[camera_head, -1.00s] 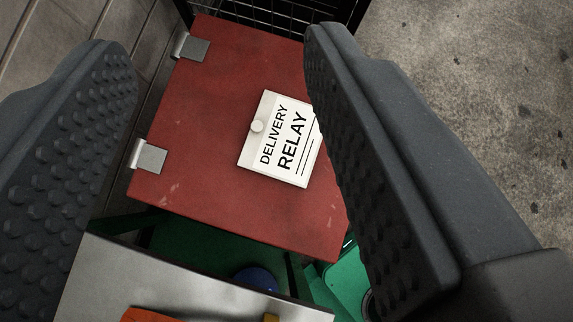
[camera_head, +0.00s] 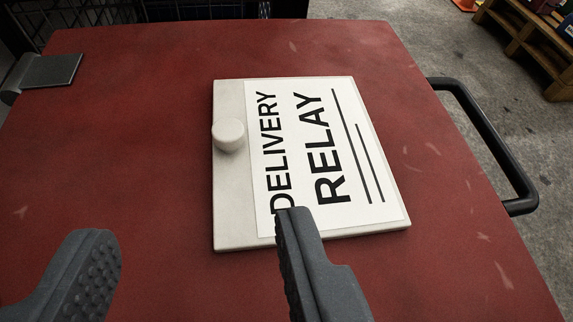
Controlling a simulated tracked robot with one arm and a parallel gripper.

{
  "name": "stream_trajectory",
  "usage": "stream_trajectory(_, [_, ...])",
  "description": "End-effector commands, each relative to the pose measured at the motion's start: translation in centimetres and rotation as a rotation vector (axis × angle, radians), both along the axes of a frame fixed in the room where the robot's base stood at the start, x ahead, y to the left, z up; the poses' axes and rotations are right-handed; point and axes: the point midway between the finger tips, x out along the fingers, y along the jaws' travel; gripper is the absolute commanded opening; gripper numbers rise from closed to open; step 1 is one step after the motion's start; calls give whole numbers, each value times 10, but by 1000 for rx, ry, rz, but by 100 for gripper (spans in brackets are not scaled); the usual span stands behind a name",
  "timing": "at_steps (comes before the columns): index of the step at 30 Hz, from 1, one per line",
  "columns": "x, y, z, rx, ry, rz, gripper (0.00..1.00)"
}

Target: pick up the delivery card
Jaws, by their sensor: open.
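The delivery card (camera_head: 305,160) is a white plate printed "DELIVERY RELAY" in black, with a few black lines. It lies flat on a red panel (camera_head: 130,180). A small round white knob (camera_head: 229,135) stands up near its left edge. My gripper (camera_head: 197,235) is open and empty, on the near side of the card. The right finger overlaps the card's lower edge in the picture. The left finger is over the red panel, left of and below the card. I cannot tell whether the right finger touches the card.
A black handle (camera_head: 490,145) sticks out from the panel's right side. A metal hinge (camera_head: 50,72) sits at the upper left. A dark wire rack (camera_head: 90,12) stands behind. A wooden pallet (camera_head: 530,45) stands on concrete at the upper right.

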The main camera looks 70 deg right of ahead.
Motion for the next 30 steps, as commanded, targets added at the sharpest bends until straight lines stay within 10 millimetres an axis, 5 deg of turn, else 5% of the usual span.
stream_trajectory(12, [32, -51, -35, 1, 3, -4, 46])
stream_trajectory(30, [52, -93, -72, 2, 2, -2, 46])
